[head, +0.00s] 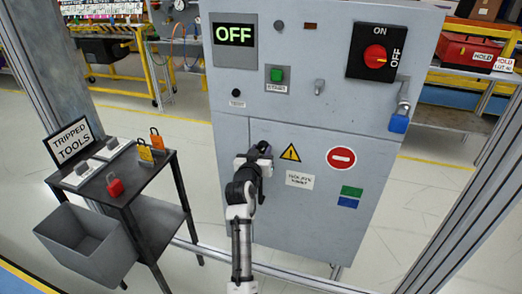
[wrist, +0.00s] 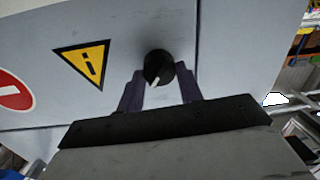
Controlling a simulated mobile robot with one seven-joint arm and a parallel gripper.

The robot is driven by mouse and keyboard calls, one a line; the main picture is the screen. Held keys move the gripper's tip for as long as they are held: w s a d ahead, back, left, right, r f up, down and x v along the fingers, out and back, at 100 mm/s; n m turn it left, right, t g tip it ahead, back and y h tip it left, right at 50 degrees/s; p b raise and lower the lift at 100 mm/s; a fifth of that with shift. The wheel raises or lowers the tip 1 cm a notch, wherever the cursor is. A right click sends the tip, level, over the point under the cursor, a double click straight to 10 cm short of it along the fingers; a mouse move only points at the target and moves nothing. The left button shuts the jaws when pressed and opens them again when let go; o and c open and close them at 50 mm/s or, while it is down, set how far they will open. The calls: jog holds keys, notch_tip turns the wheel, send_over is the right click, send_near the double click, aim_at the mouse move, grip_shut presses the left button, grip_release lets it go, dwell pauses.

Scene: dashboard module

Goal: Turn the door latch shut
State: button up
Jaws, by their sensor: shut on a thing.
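The door latch is a round black knob (wrist: 158,66) with a white pointer mark on the grey cabinet door (head: 335,225). It shows in the wrist view, near the door's edge seam. The pointer aims down and slightly left in that picture. My gripper (wrist: 160,74) has one dark finger on each side of the knob and is shut on it. In the head view my gripper (head: 262,158) is against the door's upper left, left of the yellow warning triangle (head: 290,153), and hides the latch.
Above the door are a lit OFF display (head: 235,34), a green button (head: 277,75) and a red rotary switch (head: 376,56). A blue padlock (head: 399,122) hangs at the right. A dark cart (head: 150,190) with padlocks and a grey bin (head: 85,243) stands left.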

jog(key=n+p, duration=0.1)
jog(key=n, duration=0.3)
jog(key=shift+h, duration=0.3)
jog(key=shift+a+n+p, duration=0.15)
jog(key=shift+n+p, duration=0.4)
jog(key=shift+n, duration=0.95)
jog(key=o, duration=1)
jog(key=b+v, duration=0.2)
jog(key=v, duration=1.1)
jog(key=shift+s+a+r+b, duration=0.15)
jog(key=shift+s+a+b, duration=0.15)
jog(key=shift+b, duration=0.1)
